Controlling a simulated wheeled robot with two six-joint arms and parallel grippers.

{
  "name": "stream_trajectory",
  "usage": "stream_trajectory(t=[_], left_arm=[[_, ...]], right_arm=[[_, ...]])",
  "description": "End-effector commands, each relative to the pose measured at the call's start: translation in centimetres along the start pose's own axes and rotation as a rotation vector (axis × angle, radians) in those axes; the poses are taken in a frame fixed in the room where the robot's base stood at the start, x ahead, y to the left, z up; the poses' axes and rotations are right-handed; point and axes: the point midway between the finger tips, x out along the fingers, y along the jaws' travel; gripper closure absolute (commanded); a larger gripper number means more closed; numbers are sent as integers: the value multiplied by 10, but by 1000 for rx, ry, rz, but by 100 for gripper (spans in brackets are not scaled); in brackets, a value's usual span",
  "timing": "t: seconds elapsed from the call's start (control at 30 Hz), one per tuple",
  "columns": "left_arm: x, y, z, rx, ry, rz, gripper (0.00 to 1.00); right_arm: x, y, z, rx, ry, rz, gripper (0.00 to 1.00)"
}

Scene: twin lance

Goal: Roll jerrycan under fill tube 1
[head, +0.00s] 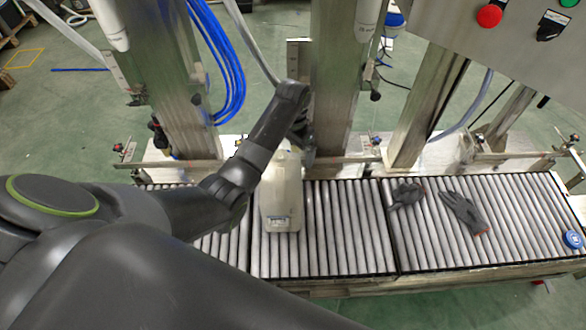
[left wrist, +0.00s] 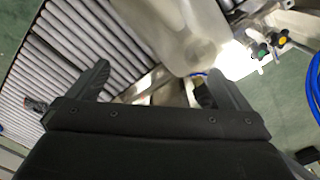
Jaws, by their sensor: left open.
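A pale, translucent jerrycan (head: 283,205) stands on the roller conveyor (head: 340,230), partly hidden by my left arm. In the left wrist view the jerrycan (left wrist: 188,35) is just beyond the fingers. My left gripper (head: 298,132) is at the far end of the jerrycan, close to the middle steel column. Its two fingers are spread in the left wrist view (left wrist: 158,84), with nothing held between them. I cannot tell whether a finger touches the jerrycan. One white tube (head: 367,18) hangs at the middle column and another (head: 110,22) at the left column; I cannot read which is tube 1. My right gripper is out of view.
Dark gloves (head: 463,212) lie on the right conveyor section, with a blue cap (head: 572,239) at its right end. The rollers between the jerrycan and the gloves are clear. Steel columns (head: 338,90) and a control panel with a red button (head: 489,15) stand behind.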

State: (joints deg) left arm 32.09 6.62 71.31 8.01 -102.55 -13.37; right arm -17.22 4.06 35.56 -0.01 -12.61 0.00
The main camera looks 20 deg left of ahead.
Motion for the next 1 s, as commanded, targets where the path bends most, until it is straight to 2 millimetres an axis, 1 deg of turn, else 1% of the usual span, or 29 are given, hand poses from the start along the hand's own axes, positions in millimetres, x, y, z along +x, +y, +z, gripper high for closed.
stream_trajectory(t=[0.03,0.1,0.4,0.5,0.6,0.7,1.0], left_arm=[[13,1,1,-1,-4,1,0],[28,0,1,-1,-4,1,0],[87,0,1,0,-3,0,0],[102,0,1,0,-2,0,0],[114,0,0,0,-1,0,0],[121,0,0,0,0,-1,0],[124,0,0,0,1,-1,0]], right_arm=[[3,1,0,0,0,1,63],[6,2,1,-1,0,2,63],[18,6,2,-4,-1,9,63],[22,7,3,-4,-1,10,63],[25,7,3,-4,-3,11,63],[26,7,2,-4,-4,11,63],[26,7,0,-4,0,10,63]])
